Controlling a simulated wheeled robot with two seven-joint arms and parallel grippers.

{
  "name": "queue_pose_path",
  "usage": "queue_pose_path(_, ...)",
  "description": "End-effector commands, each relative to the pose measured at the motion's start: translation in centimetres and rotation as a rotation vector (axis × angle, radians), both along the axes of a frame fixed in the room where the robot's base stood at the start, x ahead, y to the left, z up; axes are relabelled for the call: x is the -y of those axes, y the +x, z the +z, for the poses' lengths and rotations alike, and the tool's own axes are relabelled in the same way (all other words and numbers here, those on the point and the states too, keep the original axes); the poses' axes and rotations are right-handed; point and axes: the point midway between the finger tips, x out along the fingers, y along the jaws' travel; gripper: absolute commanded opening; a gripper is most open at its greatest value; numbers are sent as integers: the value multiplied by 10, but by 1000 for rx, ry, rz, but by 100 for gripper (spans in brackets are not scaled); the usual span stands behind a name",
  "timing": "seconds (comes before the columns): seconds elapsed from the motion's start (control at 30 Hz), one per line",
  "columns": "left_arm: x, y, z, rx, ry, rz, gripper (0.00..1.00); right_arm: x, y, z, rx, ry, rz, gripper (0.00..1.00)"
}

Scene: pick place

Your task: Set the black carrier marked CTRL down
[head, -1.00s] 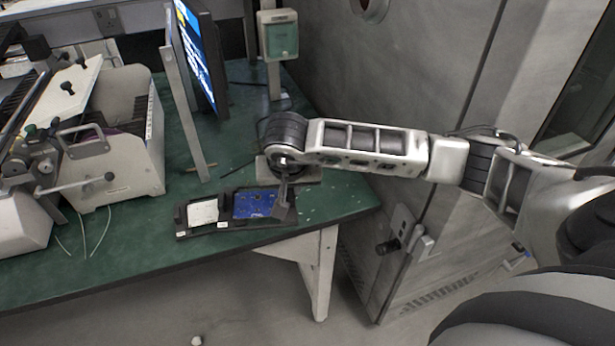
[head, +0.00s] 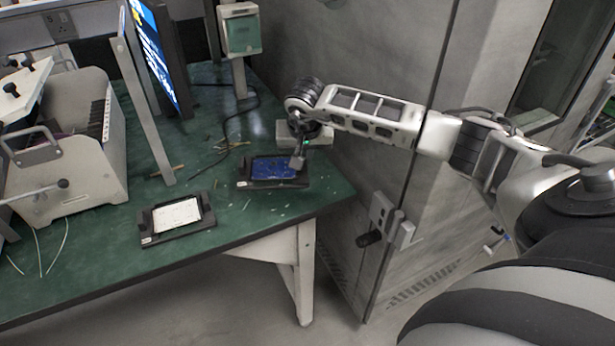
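A black carrier with a blue board (head: 263,170) is near the table's right end. My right gripper (head: 298,163) is at its right edge and appears shut on it; the fingertips are small and partly hidden. The carrier looks about level, but I cannot tell whether it touches the table or hangs just above it. A second black carrier with a white board (head: 150,238) lies on the table to the left, apart from the first. The labels are too small to read, so I cannot tell which is marked CTRL. My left gripper is not in view.
The green table (head: 120,268) has free room between and in front of the carriers. A monitor (head: 160,55) and a post with a green-white box (head: 241,32) stand behind. A white machine (head: 85,150) stands at left. A grey cabinet (head: 400,120) is beyond the table's right edge.

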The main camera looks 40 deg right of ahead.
Motion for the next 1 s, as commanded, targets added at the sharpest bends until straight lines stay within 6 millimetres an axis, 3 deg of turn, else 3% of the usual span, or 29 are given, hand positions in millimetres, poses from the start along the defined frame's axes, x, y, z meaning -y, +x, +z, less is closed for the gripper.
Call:
queue_pose_path(0.23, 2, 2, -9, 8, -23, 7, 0, 12, 2, -16, 1, 0, -2, 0)
queue_pose_path(0.43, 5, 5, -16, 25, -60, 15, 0, 14, 2, -47, 1, 1, 1, 0)
queue_pose_path(0.6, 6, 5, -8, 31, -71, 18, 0, 14, 3, -45, 3, 1, 0, 0)
queue_pose_path(0.83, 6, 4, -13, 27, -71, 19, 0, 14, 2, -50, 2, 0, 0, 0)
queue_pose_path(0.87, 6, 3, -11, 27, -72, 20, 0, 14, 2, -49, 1, -1, 0, 20)
queue_pose_path(0.9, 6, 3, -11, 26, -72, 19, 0, 14, 2, -48, 1, -1, 0, 31)
queue_pose_path(1.0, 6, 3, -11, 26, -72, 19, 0, 14, 2, -48, 1, -1, 0, 34)
